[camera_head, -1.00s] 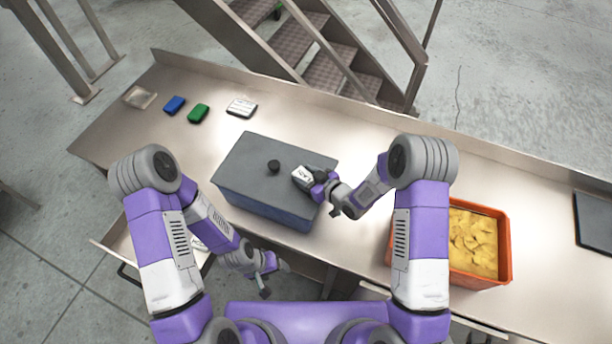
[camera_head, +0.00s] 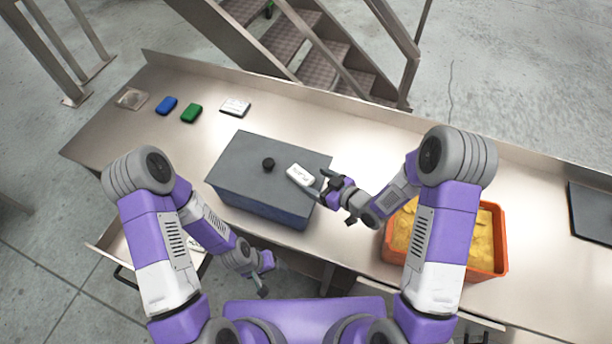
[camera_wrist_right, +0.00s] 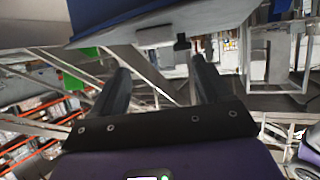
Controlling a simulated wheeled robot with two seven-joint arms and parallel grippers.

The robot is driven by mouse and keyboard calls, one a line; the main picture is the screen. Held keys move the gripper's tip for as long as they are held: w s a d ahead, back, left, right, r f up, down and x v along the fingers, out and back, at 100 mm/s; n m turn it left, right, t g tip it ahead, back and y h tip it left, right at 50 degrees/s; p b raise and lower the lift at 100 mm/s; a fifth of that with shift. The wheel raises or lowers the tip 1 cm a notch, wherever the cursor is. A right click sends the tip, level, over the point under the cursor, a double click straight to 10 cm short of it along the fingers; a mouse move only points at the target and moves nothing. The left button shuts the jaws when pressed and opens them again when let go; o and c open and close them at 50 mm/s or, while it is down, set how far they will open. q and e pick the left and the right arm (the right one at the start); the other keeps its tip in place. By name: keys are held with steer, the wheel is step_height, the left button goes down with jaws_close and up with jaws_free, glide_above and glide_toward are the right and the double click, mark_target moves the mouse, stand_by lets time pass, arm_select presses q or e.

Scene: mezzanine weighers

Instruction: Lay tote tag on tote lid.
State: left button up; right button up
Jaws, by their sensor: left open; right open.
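The lid covers the blue tote (camera_head: 258,212). My right gripper (camera_head: 320,184) is open and empty, just right of the tag and apart from it, at the lid's right edge. In the right wrist view its two fingers (camera_wrist_right: 160,72) are spread with nothing between them. My left gripper (camera_head: 266,277) is open and low in front of the bench, away from the tote.
An orange bin (camera_head: 503,240) with yellow contents stands right of the tote, close to my right arm. Blue (camera_head: 166,105), green (camera_head: 191,113) and white (camera_head: 235,106) items lie at the back left. A dark flat panel (camera_head: 592,212) lies far right. An open drawer (camera_head: 125,245) juts out front left.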

steer(key=s+d+f+m+g+h, duration=0.45)
steer(key=s+d+f+m, duration=0.2)
steer(key=s+f, duration=0.4)
steer(key=s+a+f+m+g, duration=0.2)
steer(key=s+f+m+g, duration=0.2)
steer(key=s, duration=0.6)
steer(key=shift+s+f+m+g+h, duration=0.25)
steer(key=shift+f+m+g+h, duration=0.15)
steer(key=shift+f+m, duration=0.3)
